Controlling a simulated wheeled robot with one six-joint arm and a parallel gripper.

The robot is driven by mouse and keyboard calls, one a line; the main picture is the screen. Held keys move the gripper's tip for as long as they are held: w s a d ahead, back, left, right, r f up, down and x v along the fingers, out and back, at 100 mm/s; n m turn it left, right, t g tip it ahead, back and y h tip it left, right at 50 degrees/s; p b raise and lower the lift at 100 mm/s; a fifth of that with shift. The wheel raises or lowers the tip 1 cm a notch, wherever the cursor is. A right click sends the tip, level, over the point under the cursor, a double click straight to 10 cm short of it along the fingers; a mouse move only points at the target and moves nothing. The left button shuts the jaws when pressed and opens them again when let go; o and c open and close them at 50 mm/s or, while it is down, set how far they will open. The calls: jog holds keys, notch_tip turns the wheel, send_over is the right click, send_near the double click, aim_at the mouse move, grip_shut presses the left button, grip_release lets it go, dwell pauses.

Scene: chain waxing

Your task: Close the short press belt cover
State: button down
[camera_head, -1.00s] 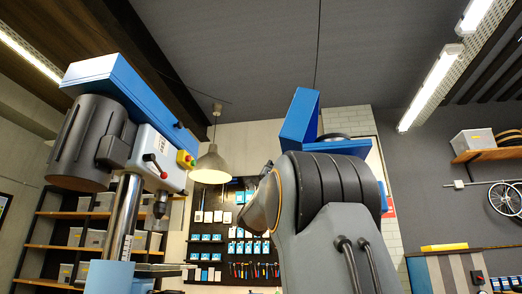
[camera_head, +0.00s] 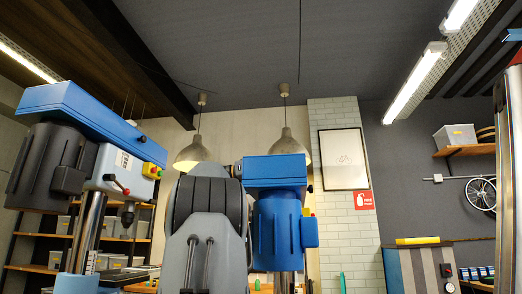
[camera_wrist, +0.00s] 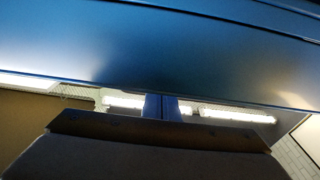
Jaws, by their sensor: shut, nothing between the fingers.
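The short press (camera_head: 278,225) stands right of centre in the head view, with a blue motor under its blue belt cover (camera_head: 275,170). The cover lies down over the press top, with no raised lid showing; whether it is fully seated I cannot tell. My arm stands just left of it and hides part of the press. My gripper (camera_wrist: 161,104) shows in the wrist view, its two fingers together and empty. A broad blue surface (camera_wrist: 150,50), probably the cover, fills the upper part of that view, close to the fingertips. Contact is unclear.
A taller drill press (camera_head: 90,140) with a blue top stands at the left. Two lamps (camera_head: 286,150) hang behind. A metal post (camera_head: 510,180) rises at the right edge. Shelves (camera_head: 40,235) stand at the back left.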

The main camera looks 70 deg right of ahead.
aim_at(294, 181)
jog(key=shift+s+d+f+t+y+p, duration=0.2)
jog(key=shift+s+f+t+y+p, duration=0.1)
jog(key=shift+s+f+t+p, duration=0.75)
jog(key=shift+f+t+p, duration=0.3)
jog(key=shift+t+p, duration=0.15)
jog(key=shift+d, duration=0.1)
